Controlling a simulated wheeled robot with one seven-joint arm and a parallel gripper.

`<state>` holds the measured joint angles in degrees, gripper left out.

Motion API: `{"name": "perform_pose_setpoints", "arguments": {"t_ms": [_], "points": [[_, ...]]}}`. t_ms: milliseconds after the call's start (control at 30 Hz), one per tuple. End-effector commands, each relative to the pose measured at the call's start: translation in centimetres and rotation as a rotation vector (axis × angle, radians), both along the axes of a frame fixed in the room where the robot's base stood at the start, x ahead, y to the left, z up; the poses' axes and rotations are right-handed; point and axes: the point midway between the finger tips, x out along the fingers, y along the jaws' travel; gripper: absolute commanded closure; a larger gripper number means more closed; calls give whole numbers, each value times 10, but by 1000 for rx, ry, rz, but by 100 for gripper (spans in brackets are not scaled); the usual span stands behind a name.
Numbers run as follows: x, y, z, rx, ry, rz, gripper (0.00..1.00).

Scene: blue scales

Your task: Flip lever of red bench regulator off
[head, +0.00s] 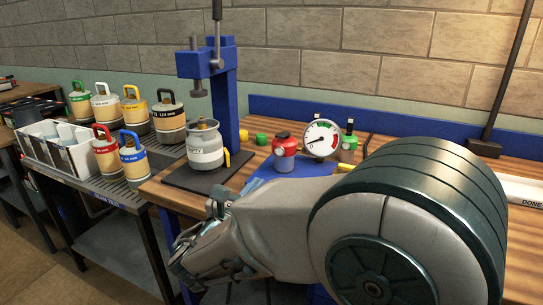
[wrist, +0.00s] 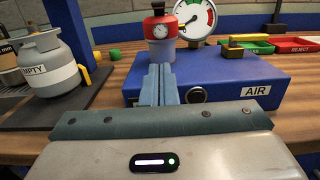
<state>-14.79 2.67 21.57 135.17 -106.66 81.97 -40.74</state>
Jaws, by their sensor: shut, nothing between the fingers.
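The red bench regulator (head: 286,153) has a dark cap and a small dial, and it also shows in the wrist view (wrist: 161,28). It stands at the blue box (wrist: 290,75) labelled AIR. A yellow bar that looks like a lever (wrist: 250,38) lies level across the top of that box, right of the regulator. My gripper (wrist: 162,70) is shut and empty. In the wrist view its fingertips overlap the box front below the regulator, apart from the yellow bar. In the head view my arm hides much of the box and the fingertips are unclear.
A large dial gauge (head: 321,139) stands beside the regulator. A grey cylinder (head: 205,146) marked EMPTY stands on a dark plate at the left, near a blue post (head: 225,95). Green and red trays (wrist: 294,45) lie at the right. Several coloured canisters stand further left.

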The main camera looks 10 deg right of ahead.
Motion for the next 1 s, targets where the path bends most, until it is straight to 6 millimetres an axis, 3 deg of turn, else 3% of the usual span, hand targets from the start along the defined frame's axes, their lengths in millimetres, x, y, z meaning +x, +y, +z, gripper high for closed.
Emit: {"name": "perform_pose_setpoints", "arguments": {"t_ms": [167,567,700,1000], "points": [[14,-12,1,1,1,-5,100],[81,-61,7,2,1,-6,100],[83,-61,32,2,-4,-2,100],[85,-63,47,1,0,-1,100]]}}
